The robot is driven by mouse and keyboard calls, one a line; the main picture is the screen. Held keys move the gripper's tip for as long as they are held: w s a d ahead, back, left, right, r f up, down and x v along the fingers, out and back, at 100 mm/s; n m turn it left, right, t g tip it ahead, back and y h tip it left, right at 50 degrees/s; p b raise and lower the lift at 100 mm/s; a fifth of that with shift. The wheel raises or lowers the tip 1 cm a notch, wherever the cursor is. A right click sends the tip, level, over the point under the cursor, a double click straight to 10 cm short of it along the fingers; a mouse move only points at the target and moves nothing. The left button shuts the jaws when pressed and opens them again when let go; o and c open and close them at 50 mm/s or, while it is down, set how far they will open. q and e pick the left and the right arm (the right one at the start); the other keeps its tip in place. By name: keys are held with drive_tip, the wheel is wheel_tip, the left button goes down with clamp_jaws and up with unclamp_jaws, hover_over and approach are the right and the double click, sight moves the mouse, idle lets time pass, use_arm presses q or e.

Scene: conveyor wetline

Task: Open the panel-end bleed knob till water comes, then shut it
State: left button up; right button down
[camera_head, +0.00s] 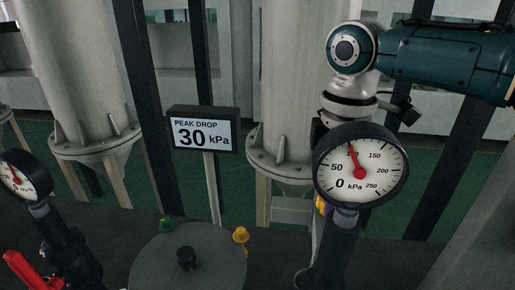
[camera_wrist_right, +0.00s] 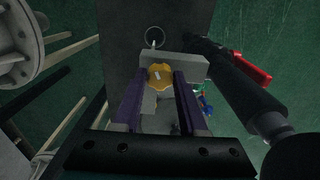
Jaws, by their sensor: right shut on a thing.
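A yellow lobed knob (camera_wrist_right: 160,76) with a pale mark on its face sits between the purple-sided fingers of my right gripper (camera_wrist_right: 162,84) in the wrist view. The gripper is shut on it. A grey block stands just behind the knob. In the head view my right arm comes in from the right and reaches down behind the large gauge (camera_head: 361,173), which hides the fingers. A bit of yellow (camera_head: 320,205) shows at that gauge's left edge. I see no water in either view. My left gripper is not in view.
A "PEAK DROP 30 kPa" display (camera_head: 203,130) stands left of the gauge. A round lid (camera_head: 205,270) below carries green, yellow and black fittings. A second gauge (camera_head: 22,178) and a red lever (camera_head: 25,272) are at left. Tall grey vessels (camera_head: 80,75) stand behind.

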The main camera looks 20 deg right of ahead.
drive_tip(key=n+p, duration=0.1)
drive_tip(key=n, duration=0.3)
drive_tip(key=shift+r+n, duration=0.1)
drive_tip(key=shift+n, duration=0.2)
drive_tip(key=n, duration=0.4)
drive_tip(key=shift+w+n, duration=0.1)
drive_tip(key=shift+n, duration=0.3)
drive_tip(key=shift+c, duration=2.2)
unclamp_jaws()
wheel_tip(320, 180, up, 10)
